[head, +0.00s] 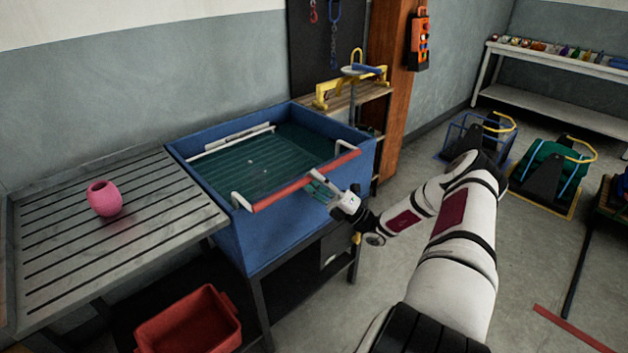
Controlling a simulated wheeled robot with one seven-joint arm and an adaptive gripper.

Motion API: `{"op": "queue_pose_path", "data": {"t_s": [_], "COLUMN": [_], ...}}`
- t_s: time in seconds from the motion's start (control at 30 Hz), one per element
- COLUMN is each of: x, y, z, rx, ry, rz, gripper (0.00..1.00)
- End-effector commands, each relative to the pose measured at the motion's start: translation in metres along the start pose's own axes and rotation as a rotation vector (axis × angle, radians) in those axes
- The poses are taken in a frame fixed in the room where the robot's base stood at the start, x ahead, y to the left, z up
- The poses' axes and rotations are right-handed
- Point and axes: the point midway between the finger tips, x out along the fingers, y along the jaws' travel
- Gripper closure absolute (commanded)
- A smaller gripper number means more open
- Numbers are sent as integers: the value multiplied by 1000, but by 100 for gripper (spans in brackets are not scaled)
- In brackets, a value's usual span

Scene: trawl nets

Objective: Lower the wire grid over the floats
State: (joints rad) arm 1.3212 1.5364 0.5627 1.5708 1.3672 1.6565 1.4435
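The wire grid (236,176) lies level inside the blue tub (236,236), with thin parallel wires across it. A red bar (285,191) on white end brackets runs along the tub's front rim and appears to belong to the grid. My gripper (318,185) is at the middle of this bar, on its near side. I cannot tell whether its fingers close around the bar or only sit beside it. A couple of small pale spots show at the grid; floats below it cannot be made out clearly.
A slatted metal table (160,222) adjoins the tub on the left and bears a pink rounded pot-like object (104,198). A red crate (190,325) is below. A wooden shelf with a yellow-framed device (350,86) stands behind. Floor on the right is partly clear.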

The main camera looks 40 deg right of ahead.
Motion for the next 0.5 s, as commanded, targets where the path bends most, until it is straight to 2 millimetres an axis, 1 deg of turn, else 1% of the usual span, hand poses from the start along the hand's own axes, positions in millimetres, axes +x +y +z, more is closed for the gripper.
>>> {"op": "queue_pose_path", "data": {"t_s": [0.33,0.43,0.5], "x": [2,-3,-11], "y": [1,1,1], "z": [2,2,2], "rx": [-4,-4,-4], "ry": [-1,-2,-2], "rz": [4,4,4], "gripper": [62,62,62]}}
